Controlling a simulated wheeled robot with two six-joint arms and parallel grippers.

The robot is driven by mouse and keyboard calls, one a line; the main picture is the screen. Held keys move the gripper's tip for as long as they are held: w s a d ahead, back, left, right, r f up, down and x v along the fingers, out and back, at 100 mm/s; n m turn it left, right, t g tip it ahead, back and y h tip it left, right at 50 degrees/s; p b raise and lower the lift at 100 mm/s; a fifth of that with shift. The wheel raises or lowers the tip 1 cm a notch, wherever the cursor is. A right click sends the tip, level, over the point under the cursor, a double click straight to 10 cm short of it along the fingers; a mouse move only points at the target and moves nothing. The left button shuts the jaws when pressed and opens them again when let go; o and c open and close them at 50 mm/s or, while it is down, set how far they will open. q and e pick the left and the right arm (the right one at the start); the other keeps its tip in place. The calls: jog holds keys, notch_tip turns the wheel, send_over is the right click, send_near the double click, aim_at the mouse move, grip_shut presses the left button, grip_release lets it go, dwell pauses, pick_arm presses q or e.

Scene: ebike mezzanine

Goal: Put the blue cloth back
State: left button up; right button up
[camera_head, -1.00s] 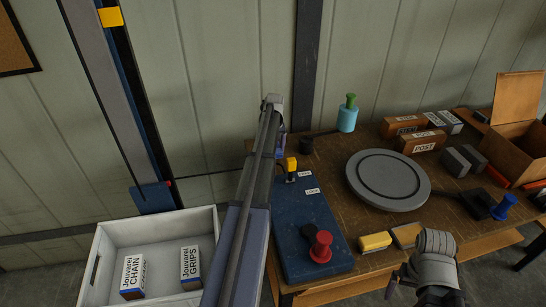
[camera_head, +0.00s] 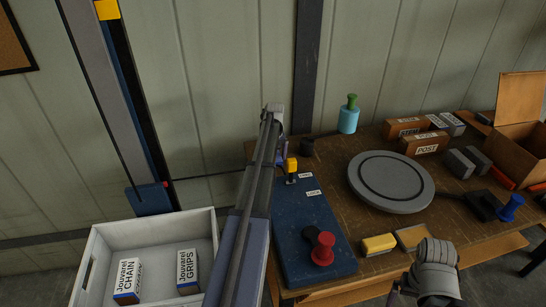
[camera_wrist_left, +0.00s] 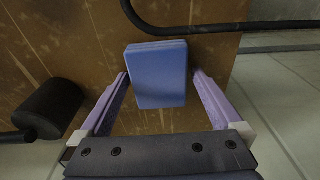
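The blue cloth (camera_wrist_left: 158,75) shows in the left wrist view as a folded, rounded block near the table's edge. My left gripper (camera_wrist_left: 160,75) has its two purple fingers spread on either side of the cloth. The left fingertip is close to or touching it; a narrow gap shows at the right. In the head view my left gripper (camera_head: 281,153) is mostly hidden by my arm, at the table's far left corner, and the cloth cannot be made out. My right gripper (camera_head: 402,292) is at the table's front edge, partly cut off, with no object visible in it.
A blue board (camera_head: 300,225) with a red knob (camera_head: 322,249) lies nearby. A grey disc (camera_head: 390,180) fills the table's middle. A white crate (camera_head: 150,235) holds two boxes.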

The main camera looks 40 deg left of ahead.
pick_arm(q)
notch_tip(320, 180, up, 12)
jog(key=d+p, duration=0.1)
jog(key=p, duration=1.1)
jog(key=shift+s, duration=0.45)
